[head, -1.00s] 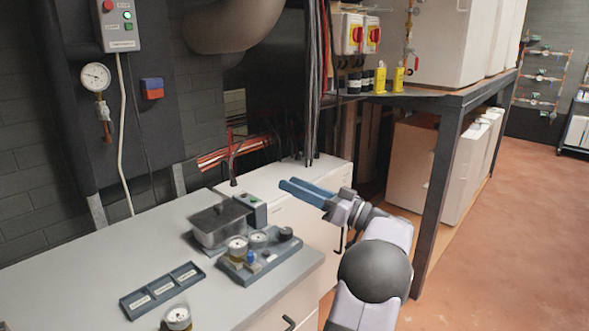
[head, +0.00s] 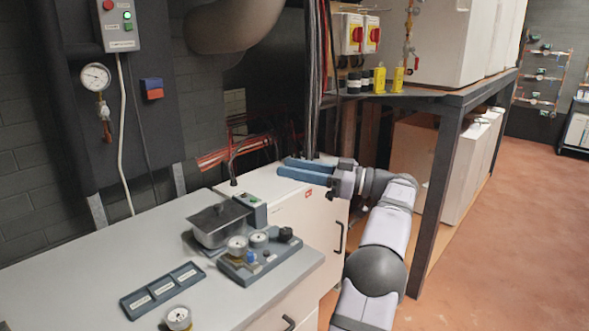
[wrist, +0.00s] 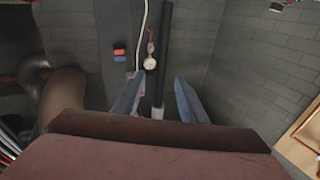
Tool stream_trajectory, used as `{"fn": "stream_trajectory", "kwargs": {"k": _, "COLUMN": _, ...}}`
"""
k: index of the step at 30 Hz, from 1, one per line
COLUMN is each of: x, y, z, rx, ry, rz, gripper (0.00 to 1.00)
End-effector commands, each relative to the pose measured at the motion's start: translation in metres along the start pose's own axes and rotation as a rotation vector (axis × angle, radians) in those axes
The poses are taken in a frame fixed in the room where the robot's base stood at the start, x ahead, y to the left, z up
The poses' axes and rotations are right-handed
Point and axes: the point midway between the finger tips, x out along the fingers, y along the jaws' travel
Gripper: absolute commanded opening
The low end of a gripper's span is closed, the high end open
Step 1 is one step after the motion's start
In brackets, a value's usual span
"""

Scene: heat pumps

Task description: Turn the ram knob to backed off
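A grey block (head: 242,268) on the bench carries round gauges, a small blue knob (head: 250,257) and a black knob (head: 286,234). I cannot read which of these is the ram knob. My gripper (head: 281,168) is raised above the far end of the bench, behind the block, with its blue fingers pointing left. It is apart from the block and the knobs. In the wrist view my gripper (wrist: 157,78) shows two separated fingers with nothing between them. The block is not in the wrist view.
A wall gauge (head: 96,76) hangs left. A dark-framed shelf (head: 446,185) stands right.

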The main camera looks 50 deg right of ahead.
Motion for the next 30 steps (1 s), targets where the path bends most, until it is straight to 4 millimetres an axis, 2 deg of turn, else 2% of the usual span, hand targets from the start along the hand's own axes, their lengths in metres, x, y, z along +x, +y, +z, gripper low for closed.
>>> {"fn": "stream_trajectory", "kwargs": {"k": 9, "x": 0.000, "y": 0.000, "z": 0.000, "rx": -0.002, "ry": -0.002, "rz": -0.001, "gripper": 0.38}}
{"fn": "stream_trajectory", "kwargs": {"k": 11, "x": 0.000, "y": 0.000, "z": 0.000, "rx": -0.002, "ry": -0.001, "rz": -0.001, "gripper": 0.49}}
{"fn": "stream_trajectory", "kwargs": {"k": 13, "x": 0.001, "y": 0.000, "z": -0.003, "rx": -0.002, "ry": -0.001, "rz": -0.002, "gripper": 0.49}}
{"fn": "stream_trajectory", "kwargs": {"k": 23, "x": 0.010, "y": -0.004, "z": -0.037, "rx": 0.015, "ry": 0.001, "rz": -0.013, "gripper": 0.49}}
{"fn": "stream_trajectory", "kwargs": {"k": 30, "x": 0.013, "y": -0.004, "z": -0.008, "rx": 0.256, "ry": 0.089, "rz": 0.009, "gripper": 0.49}}
